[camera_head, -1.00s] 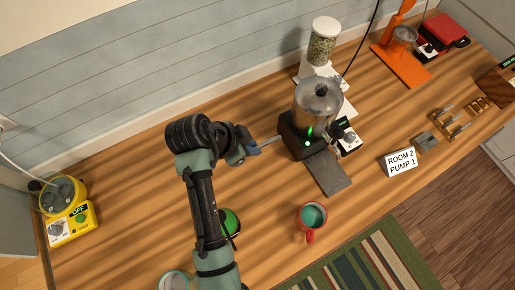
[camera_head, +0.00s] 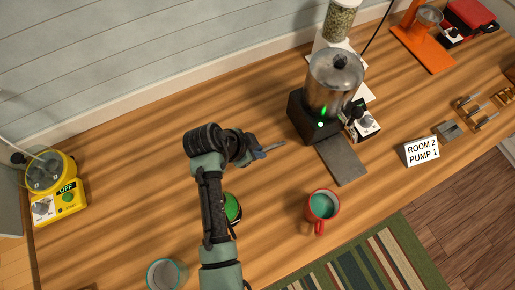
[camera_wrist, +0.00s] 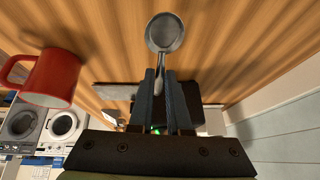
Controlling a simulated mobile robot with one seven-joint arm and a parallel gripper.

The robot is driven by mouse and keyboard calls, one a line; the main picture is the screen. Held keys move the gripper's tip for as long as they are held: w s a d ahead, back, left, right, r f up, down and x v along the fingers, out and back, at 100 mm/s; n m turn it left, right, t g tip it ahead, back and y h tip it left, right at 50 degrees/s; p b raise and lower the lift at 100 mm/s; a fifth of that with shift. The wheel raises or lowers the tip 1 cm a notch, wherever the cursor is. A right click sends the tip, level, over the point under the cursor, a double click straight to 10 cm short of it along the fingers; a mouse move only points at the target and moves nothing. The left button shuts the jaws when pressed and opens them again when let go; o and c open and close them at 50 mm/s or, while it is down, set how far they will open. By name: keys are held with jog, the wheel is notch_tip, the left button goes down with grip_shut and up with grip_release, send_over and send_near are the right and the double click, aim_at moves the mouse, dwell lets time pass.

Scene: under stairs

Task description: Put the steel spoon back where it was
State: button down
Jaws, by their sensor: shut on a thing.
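The steel spoon (camera_wrist: 165,33) is in my gripper (camera_wrist: 165,75). In the wrist view its round bowl points away from the fingers, and its handle runs between them. In the head view the spoon (camera_head: 273,147) is a thin grey shape beyond my gripper (camera_head: 258,154), pointing right, just left of the metal urn's base. The fingers are shut on the handle, and the spoon appears to be held above the wooden counter.
The metal urn (camera_head: 334,82) stands on a black base, with a dark grey plate (camera_head: 342,160) in front. The counter left of my arm is mostly clear.

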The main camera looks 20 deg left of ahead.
jog(key=shift+w+f+b, duration=0.1)
jog(key=shift+f+b, duration=2.3)
jog(key=shift+f, duration=0.65)
jog(key=shift+f+b, duration=0.4)
jog(key=shift+f, duration=0.15)
jog(key=c, duration=0.8)
grip_release()
jog(key=shift+r, duration=0.1)
jog(key=b+v, duration=0.1)
jog(key=v, duration=1.2)
jog(key=shift+b, duration=0.3)
